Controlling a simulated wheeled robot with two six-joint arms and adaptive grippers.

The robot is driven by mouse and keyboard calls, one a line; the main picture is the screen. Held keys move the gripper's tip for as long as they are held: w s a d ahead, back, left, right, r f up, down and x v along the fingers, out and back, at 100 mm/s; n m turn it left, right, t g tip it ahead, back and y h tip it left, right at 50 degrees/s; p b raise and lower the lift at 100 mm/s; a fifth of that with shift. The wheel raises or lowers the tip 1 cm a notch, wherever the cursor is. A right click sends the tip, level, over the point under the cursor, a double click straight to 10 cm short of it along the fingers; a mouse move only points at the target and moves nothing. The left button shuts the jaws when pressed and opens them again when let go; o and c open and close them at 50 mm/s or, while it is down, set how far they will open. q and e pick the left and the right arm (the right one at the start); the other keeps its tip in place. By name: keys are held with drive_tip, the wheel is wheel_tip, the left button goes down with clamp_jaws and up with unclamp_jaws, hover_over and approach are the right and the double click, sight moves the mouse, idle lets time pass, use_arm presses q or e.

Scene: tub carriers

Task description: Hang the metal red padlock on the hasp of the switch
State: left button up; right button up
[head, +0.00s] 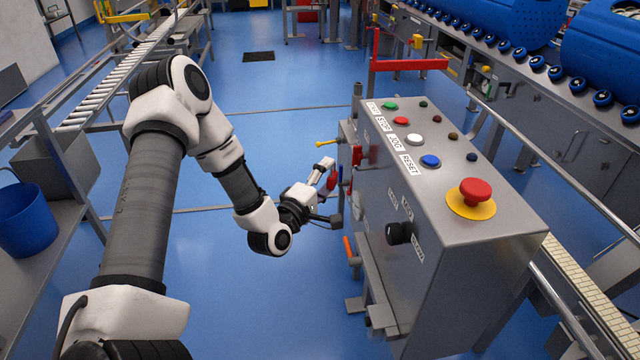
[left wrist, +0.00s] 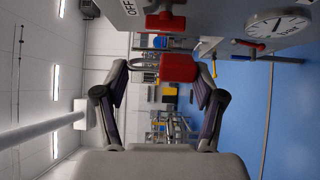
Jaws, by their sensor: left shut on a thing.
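The red padlock (left wrist: 180,68) is held between the fingers of my left gripper (left wrist: 163,68). Its grey shackle (left wrist: 146,68) points left in the left wrist view. In the head view the padlock (head: 332,179) is partly hidden by my left gripper (head: 330,188), close to the left side of the grey control box (head: 460,260). A red switch handle (left wrist: 165,22) beside an OFF label shows above the padlock in the left wrist view, with a gap between them in the picture. It also shows on the box side (head: 357,155) in the head view. The hasp is not clear. My right gripper is out of view.
A yellow-tipped lever (head: 326,143) and an orange handle (head: 348,248) stick out from the box side. A round gauge (left wrist: 279,24) is near the switch. A blue bucket (head: 25,218) stands far left. Blue floor is open around my left arm.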

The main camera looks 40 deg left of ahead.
use_arm(q)
drive_tip(key=shift+w+d+f+b, duration=0.15)
drive_tip(key=shift+w+d+b, duration=0.5)
drive_tip(key=shift+w+d, duration=0.1)
drive_tip(key=shift+w+d+f+b, duration=0.3)
drive_tip(key=shift+w+d+b, duration=0.6)
drive_tip(key=shift+w+b, duration=0.15)
drive_tip(key=shift+w+d+f+b, duration=0.25)
drive_tip(key=shift+w+d+b, duration=0.6)
drive_tip(key=shift+w+b, duration=0.15)
drive_tip(key=shift+s+f, duration=0.1)
drive_tip(key=shift+f, duration=0.05)
drive_tip(key=o, duration=1.4)
drive_tip(key=shift+w+d+f, duration=0.1)
drive_tip(key=shift+w, duration=0.1)
drive_tip(key=shift+s+r, duration=0.15)
drive_tip(key=shift+r, duration=0.05)
